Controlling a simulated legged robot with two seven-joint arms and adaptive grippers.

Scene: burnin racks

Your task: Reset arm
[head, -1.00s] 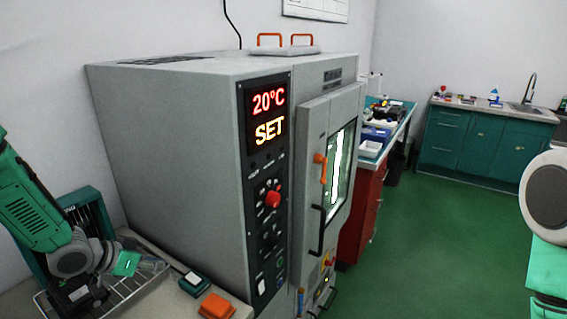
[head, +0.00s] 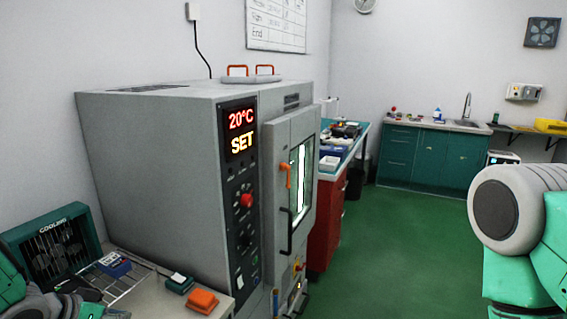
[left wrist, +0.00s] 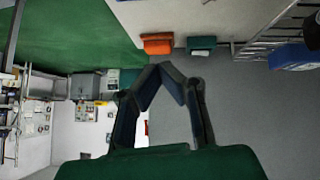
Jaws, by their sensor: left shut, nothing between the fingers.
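My left gripper (left wrist: 160,72) shows in the left wrist view with its two dark fingers meeting at the tips, shut and empty. In the head view my left arm is low in the bottom left corner, and the gripper is partly cut off there, beside the wire rack (head: 128,283). A grey burn-in chamber (head: 165,150) with a red 20°C and yellow SET display (head: 240,130) stands in the middle; its windowed door (head: 298,185) looks shut. My right arm shows at the right edge, but its gripper is out of view.
A blue item (head: 114,265) lies on the rack before a green cooling unit (head: 55,245). An orange block (head: 202,301) and a green block (head: 180,284) sit near the bench edge. Behind are a red cabinet (head: 325,225) and a sink counter (head: 430,155). The green floor (head: 400,245) is open.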

